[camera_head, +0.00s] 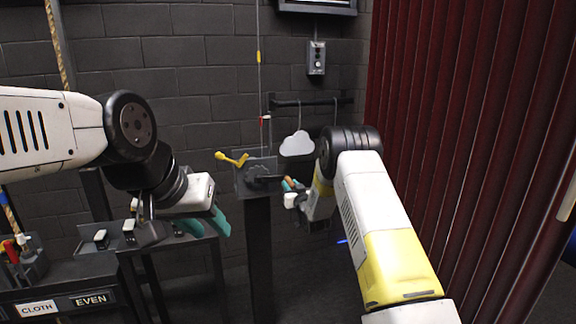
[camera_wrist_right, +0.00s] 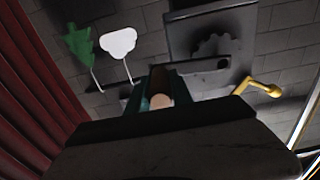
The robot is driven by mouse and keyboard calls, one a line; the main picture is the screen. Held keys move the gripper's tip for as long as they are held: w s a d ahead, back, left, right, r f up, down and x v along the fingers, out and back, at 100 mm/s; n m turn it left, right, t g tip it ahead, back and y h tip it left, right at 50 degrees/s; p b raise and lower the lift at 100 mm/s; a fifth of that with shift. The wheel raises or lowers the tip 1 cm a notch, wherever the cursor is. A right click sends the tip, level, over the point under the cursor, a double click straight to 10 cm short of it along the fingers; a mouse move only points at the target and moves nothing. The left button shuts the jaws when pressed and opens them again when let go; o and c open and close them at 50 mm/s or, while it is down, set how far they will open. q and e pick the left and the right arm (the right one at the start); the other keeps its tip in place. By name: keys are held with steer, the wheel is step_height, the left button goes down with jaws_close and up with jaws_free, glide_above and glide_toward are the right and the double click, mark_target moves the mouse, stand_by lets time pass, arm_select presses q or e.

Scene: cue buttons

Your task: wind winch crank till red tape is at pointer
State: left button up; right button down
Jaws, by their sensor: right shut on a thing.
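The winch (camera_head: 243,184) sits on top of a dark post, with a toothed wheel showing in the right wrist view (camera_wrist_right: 218,50). Its crank arm (camera_wrist_right: 192,72) ends in a tan handle (camera_wrist_right: 160,101), which is between the teal fingers of my right gripper (camera_wrist_right: 160,92). In the head view my right gripper (camera_head: 291,186) is shut on that handle, at the winch's right side. A thin line rises above the winch, with a yellow tape (camera_head: 258,57) high on it. A small red mark (camera_head: 265,119) is by the line lower down; I cannot tell whether it is tape or pointer. My left gripper (camera_head: 205,225) is open and empty, left of the post.
A yellow lever (camera_head: 232,159) sticks out left of the winch; it also shows in the wrist view (camera_wrist_right: 262,88). A white cloud shape (camera_head: 297,145) hangs from a rail behind. A control box (camera_head: 316,58) is on the wall. A low bench stands left; a red curtain (camera_head: 460,120) fills the right.

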steer(key=shift+s+a+f, duration=0.1)
steer(key=shift+s+a, duration=0.05)
steer(key=shift+a, duration=0.3)
steer(key=r, duration=0.4)
steer(key=shift+s+a+r, duration=0.1)
steer(key=shift+s+a, duration=0.1)
steer(key=shift+a, duration=0.15)
steer(key=c, duration=1.3)
jaws_free()
steer(key=o, duration=0.3)
steer(key=shift+d, duration=0.25)
